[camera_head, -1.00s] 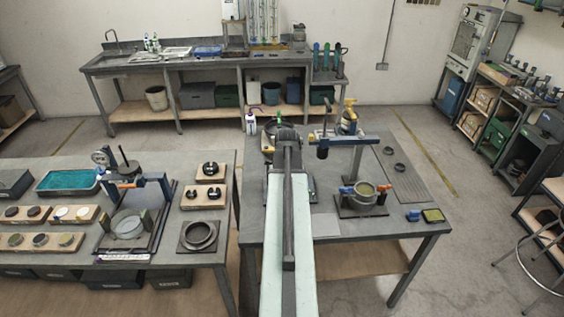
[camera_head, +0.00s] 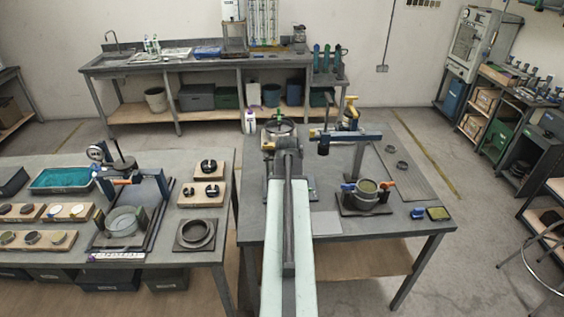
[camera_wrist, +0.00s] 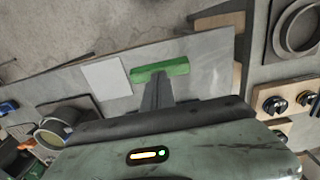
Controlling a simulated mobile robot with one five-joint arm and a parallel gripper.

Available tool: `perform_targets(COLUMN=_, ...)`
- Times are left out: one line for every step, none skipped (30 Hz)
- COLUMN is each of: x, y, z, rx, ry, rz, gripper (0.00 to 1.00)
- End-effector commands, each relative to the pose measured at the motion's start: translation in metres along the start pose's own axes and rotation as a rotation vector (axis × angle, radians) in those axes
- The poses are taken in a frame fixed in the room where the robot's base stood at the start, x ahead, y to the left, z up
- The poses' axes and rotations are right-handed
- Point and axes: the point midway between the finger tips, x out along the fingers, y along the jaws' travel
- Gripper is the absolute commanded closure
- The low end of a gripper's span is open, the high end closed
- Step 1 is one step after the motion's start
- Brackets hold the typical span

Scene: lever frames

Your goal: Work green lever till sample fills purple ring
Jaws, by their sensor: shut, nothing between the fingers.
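In the wrist view my gripper (camera_wrist: 157,92) shows as a grey, shut pair of fingers. A bright green bar (camera_wrist: 160,70) lies across their end; it may be the lever's handle, and I cannot tell if they touch. In the head view a small green piece (camera_head: 280,113) stands above a round pan-like part (camera_head: 279,128), at the far end of my arm. My fingers are hidden there. A round pot (camera_head: 367,188) with yellowish content stands on a dark plate on the right table; it also shows in the wrist view (camera_wrist: 55,131). I cannot make out a purple ring.
A blue-barred stand (camera_head: 345,136) rises behind the pot. The left table holds a blue press frame (camera_head: 165,185), a ring on a plate (camera_head: 195,235) and small weights. A gap separates the tables.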

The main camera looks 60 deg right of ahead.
Motion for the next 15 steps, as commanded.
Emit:
perform_targets(x=0.008, y=0.0, z=0.001, rx=0.0, ry=0.001, rz=0.0, gripper=1.0)
perform_targets(x=0.01, y=0.0, z=0.001, rx=0.0, ry=0.0, rz=0.0, gripper=1.0)
perform_targets(x=0.013, y=0.0, z=0.002, rx=0.0, ry=0.0, rz=0.0, gripper=1.0)
perform_targets(x=0.015, y=0.0, z=0.002, rx=0.0, ry=0.0, rz=0.0, gripper=1.0)
perform_targets(x=0.017, y=0.0, z=0.002, rx=0.0, ry=0.0, rz=0.0, gripper=1.0)
perform_targets(x=0.019, y=0.0, z=0.003, rx=0.0, ry=0.0, rz=0.0, gripper=1.0)
perform_targets(x=0.021, y=0.0, z=0.003, rx=0.0, ry=0.0, rz=0.0, gripper=1.0)
perform_targets(x=0.024, y=0.0, z=0.003, rx=0.0, ry=0.0, rz=0.0, gripper=1.0)
perform_targets(x=0.026, y=0.0, z=0.004, rx=0.0, ry=0.0, rz=0.0, gripper=1.0)
perform_targets(x=0.028, y=0.0, z=0.004, rx=0.0, ry=0.0, rz=0.0, gripper=1.0)
perform_targets(x=0.03, y=0.0, z=0.004, rx=0.0, ry=0.0, rz=0.0, gripper=1.0)
perform_targets(x=0.033, y=0.0, z=0.005, rx=0.0, ry=0.0, rz=0.0, gripper=1.0)
perform_targets(x=0.035, y=0.0, z=0.005, rx=0.0, ry=0.0, rz=0.0, gripper=1.0)
perform_targets(x=0.037, y=0.0, z=0.005, rx=0.0, ry=0.0, rz=0.0, gripper=1.0)
perform_targets(x=0.04, y=0.0, z=0.006, rx=0.0, ry=0.0, rz=0.0, gripper=1.0)
